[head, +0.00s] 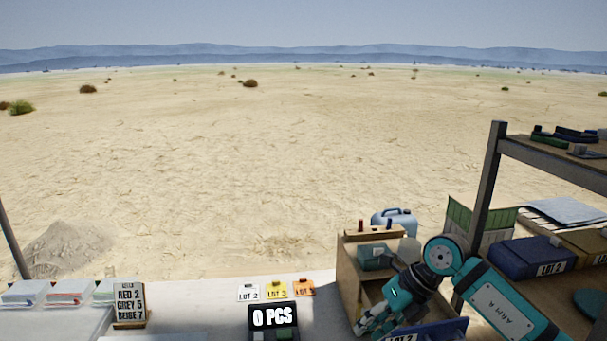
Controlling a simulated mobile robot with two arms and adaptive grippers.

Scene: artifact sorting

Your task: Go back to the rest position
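My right arm comes in from the right, and its teal and grey gripper (366,327) points down and left in front of the wooden organiser (347,277). Its fingers show small and dark, close to the table, and I cannot make out whether they are apart or hold anything. My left arm and gripper are not in view.
The pale table (200,318) bears a sign board (130,304), a counter display reading 0 PCS (273,318) and lot cards (276,290). A blue bin (445,329) lies beside my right gripper. A shelf (555,160) with labelled boxes stands right. The left-middle tabletop is mostly clear.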

